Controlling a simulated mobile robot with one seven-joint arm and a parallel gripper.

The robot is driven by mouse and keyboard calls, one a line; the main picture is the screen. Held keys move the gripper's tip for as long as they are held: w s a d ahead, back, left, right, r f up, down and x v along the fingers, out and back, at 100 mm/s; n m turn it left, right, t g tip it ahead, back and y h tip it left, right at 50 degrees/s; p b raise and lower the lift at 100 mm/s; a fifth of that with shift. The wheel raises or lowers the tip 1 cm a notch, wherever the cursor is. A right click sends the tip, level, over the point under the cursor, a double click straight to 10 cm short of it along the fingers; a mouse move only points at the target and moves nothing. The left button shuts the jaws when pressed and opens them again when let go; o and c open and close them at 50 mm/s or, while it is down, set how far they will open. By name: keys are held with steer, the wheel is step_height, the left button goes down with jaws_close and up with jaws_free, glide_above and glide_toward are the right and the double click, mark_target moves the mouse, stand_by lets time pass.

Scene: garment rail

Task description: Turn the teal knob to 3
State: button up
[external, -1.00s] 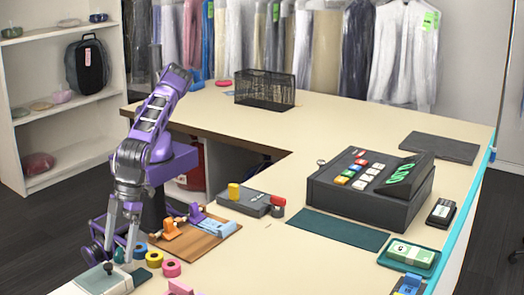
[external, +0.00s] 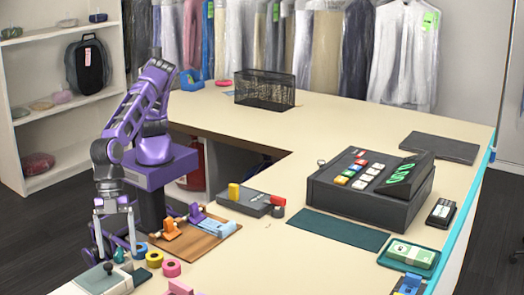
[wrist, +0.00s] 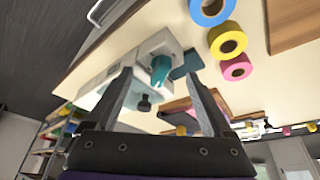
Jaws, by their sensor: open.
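The teal knob (wrist: 160,70) shows in the wrist view on a pale device (wrist: 155,42). In the external view the knob (external: 118,256) is small at the lower left, on the back part of the device (external: 120,288). A dark round knob (external: 108,267) stands near it, and also shows in the wrist view (wrist: 144,104). My gripper (external: 116,250) is open, with its fingers pointing down over the device. In the wrist view the teal knob appears between the two fingertips; I cannot tell how far below them it is. The number markings are not readable.
Blue, yellow and pink tape rolls (external: 155,259) lie just right of the device. A wooden board (external: 205,238) with small clamps is behind them. A large dark register (external: 370,190) stands farther right.

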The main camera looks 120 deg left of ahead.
steer(key=shift+f+n, duration=0.1)
steer(key=shift+n, duration=0.4)
steer(key=d+v, duration=0.1)
steer(key=v, duration=1.6)
steer(key=w+a+r+n+h, duration=0.1)
steer(key=w+a+r+n, duration=0.3)
steer(key=n, duration=0.6)
steer(key=w+a+r+n+t+h, duration=0.1)
steer(key=w+a+r+n, duration=0.4)
steer(key=w+a+n, duration=0.4)
steer(key=w+n, duration=0.1)
steer(key=w, duration=0.1)
steer(key=shift+w, duration=0.3)
steer(key=shift+a, duration=0.15)
